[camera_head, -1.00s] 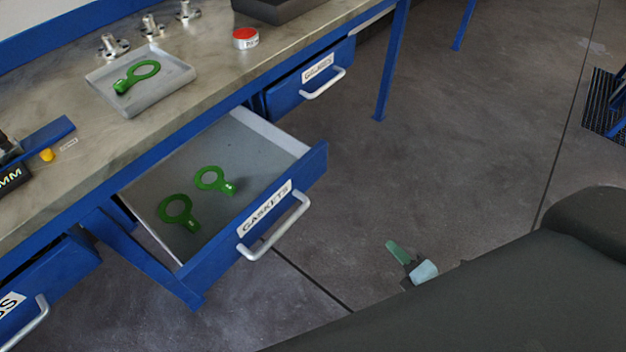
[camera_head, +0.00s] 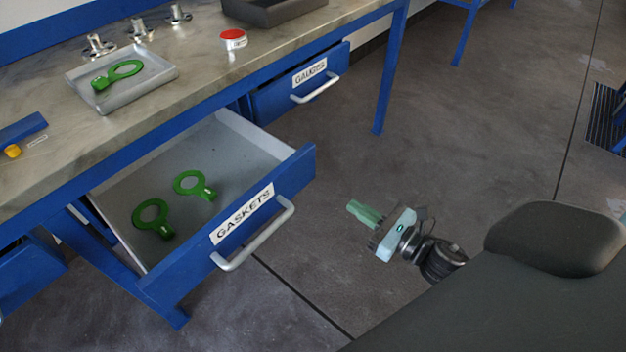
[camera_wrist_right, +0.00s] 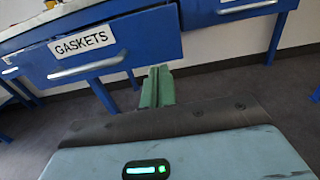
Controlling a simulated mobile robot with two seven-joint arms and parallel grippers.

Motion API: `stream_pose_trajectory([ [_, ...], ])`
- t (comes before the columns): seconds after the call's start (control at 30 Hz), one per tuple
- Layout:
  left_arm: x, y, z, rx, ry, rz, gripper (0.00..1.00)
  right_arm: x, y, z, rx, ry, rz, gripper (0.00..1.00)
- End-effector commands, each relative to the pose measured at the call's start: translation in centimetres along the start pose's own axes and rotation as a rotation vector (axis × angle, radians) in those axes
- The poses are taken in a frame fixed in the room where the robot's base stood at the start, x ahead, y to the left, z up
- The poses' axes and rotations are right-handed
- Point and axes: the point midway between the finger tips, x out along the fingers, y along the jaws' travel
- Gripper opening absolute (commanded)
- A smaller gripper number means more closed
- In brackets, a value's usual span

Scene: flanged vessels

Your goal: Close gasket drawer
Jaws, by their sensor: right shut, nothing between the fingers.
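The blue gasket drawer (camera_head: 296,172), labelled GASKETS, stands pulled out from under the bench. Two green ring gaskets with tabs lie inside it, a left one (camera_head: 152,217) and a right one (camera_head: 194,185). Its silver bar handle (camera_head: 253,236) runs along the front. My right gripper (camera_head: 362,211), with green fingers, is shut and empty, to the right of the drawer front and apart from it. In the right wrist view the shut fingers (camera_wrist_right: 157,86) point toward the drawer front (camera_wrist_right: 150,38), and the handle (camera_wrist_right: 88,68) lies left of them. My left gripper is not in view.
The GAUGES drawer (camera_head: 270,100) is behind on the right. On the bench (camera_head: 190,90) are a grey tray (camera_head: 140,94) with a green gasket, a red-topped tin (camera_head: 233,39) and metal flanged parts. Open floor (camera_head: 420,130) lies to the right.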

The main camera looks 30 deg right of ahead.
Motion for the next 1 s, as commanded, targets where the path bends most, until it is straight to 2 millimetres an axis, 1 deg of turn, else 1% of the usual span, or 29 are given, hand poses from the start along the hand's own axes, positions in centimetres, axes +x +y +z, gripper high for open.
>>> stream_pose_trajectory([
  [0.23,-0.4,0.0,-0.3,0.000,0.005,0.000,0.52,4.0,-0.1,0.2,-0.001,-0.002,0.000,0.00],
  [0.5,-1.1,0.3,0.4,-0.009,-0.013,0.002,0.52,8.5,-0.1,0.1,0.002,-0.001,-0.001,0.00],
  [0.6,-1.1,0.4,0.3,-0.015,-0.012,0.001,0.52,10.0,0.0,0.1,0.001,-0.001,-0.001,0.00],
  [0.8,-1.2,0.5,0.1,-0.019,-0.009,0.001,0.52,12.2,-0.1,0.0,0.002,0.000,-0.001,0.00],
  [1.0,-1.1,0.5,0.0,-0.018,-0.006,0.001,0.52,12.9,0.0,0.0,0.002,0.001,-0.001,0.00],
])
